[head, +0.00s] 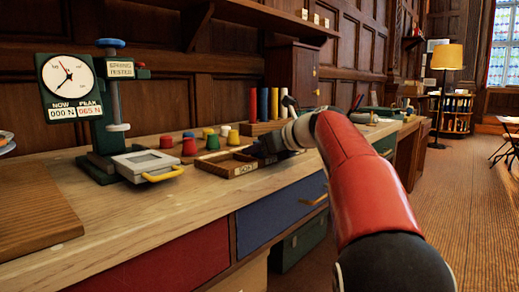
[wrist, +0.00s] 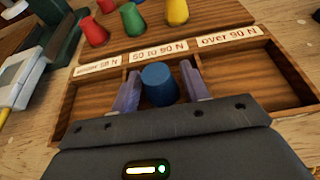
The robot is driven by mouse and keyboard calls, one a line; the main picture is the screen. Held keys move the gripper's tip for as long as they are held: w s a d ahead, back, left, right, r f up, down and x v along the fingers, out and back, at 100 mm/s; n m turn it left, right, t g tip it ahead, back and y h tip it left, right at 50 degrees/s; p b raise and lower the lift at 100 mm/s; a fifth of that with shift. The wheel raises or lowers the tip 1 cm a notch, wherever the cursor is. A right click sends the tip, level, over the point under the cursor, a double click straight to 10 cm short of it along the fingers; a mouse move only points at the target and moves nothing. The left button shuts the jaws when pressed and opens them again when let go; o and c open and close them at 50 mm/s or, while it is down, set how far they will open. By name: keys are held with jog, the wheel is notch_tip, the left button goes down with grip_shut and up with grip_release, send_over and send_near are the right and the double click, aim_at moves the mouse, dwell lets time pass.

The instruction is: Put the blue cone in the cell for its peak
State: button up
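The blue cone (wrist: 160,85) is in the middle cell of the wooden tray (wrist: 68,110), behind which a label (wrist: 158,50) reads "50 to 90 N". My gripper (wrist: 160,82) is around the cone, one finger on each side. A gap shows at the right finger; the left finger is very close to the cone. In the head view my gripper (head: 268,150) is over the tray (head: 233,171), and I cannot make out the blue cone there. The spring tester (head: 68,74) shows NOW 000 N and PEAK 065 N.
The other labels read "under 50 N" (wrist: 98,67), partly blurred, and "over 90 N" (wrist: 228,37); the right cell is empty. Red (wrist: 93,32), green (wrist: 131,20) and yellow (wrist: 177,12) cones stand behind the tray. A rack of coloured cylinders (head: 263,104) stands further back.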

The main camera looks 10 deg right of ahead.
jog(key=shift+o, duration=0.9)
jog(key=shift+r, duration=0.1)
jog(key=shift+s+d+r, duration=0.1)
jog(key=shift+s+d, duration=0.05)
jog(key=shift+s, duration=0.05)
jog(key=p+v, duration=0.1)
jog(key=v, duration=1)
jog(key=shift+s, duration=0.25)
jog(key=shift+d, duration=0.1)
